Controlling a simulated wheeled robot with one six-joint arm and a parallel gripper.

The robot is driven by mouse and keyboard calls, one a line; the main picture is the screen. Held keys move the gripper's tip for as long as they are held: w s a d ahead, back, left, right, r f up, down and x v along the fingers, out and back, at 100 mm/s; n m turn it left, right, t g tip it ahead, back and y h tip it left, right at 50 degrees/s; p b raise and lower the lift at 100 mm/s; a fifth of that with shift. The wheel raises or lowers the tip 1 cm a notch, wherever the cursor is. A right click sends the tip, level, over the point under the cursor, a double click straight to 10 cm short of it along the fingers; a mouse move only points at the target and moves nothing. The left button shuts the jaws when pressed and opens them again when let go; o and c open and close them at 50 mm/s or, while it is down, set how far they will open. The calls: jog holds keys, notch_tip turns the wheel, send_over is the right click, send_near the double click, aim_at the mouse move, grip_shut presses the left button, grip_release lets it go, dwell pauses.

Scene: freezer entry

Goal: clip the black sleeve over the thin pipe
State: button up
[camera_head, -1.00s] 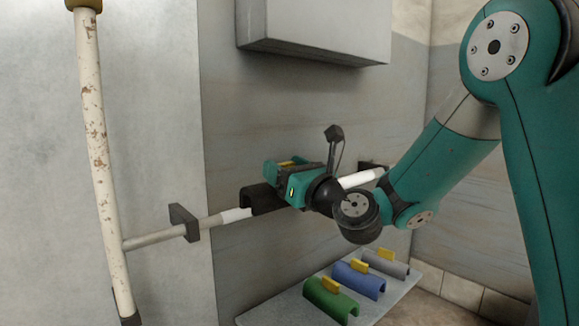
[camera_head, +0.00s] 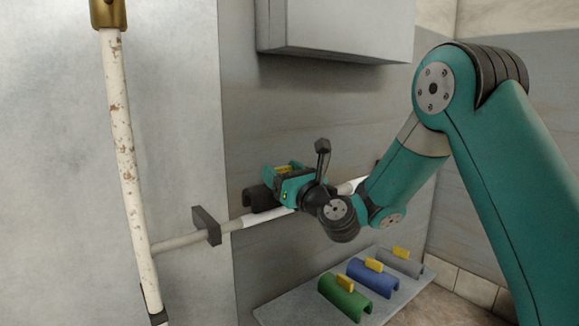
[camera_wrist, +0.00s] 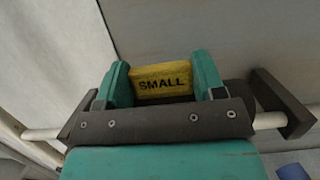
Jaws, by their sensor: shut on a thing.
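The black sleeve (camera_head: 256,199) is a dark half-round shell with a yellow tab. My gripper (camera_wrist: 162,82) is shut on this tab (camera_wrist: 162,84), marked SMALL, which sits between its two green fingers. A dark part of the sleeve (camera_wrist: 237,91) shows behind the right finger in the wrist view. The thin pipe (camera_head: 267,217) runs roughly level along the wall, with a white middle stretch. In the head view the sleeve appears just above or behind the pipe, whose white stretch shows uncovered below it. Contact between them cannot be told. My gripper (camera_head: 287,176) hides the sleeve's right end.
Dark brackets (camera_head: 206,225) flank the pipe's white stretch. A worn upright pipe (camera_head: 124,160) stands at left. A grey box (camera_head: 335,30) hangs above. A low shelf (camera_head: 290,307) holds green (camera_head: 342,297), blue (camera_head: 372,278) and grey (camera_head: 400,262) sleeves.

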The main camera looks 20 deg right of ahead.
jog(key=shift+w+a+r, duration=0.1)
jog(key=shift+w+a, duration=0.05)
jog(key=shift+w, duration=0.2)
jog(key=shift+f+b, duration=2.05)
jog(key=shift+f, duration=0.45)
jog(key=o, duration=1.4)
jog(key=b+v, duration=1.5)
jog(key=v, duration=0.2)
jog(key=shift+s+f, duration=0.1)
jog(key=shift+s, duration=0.1)
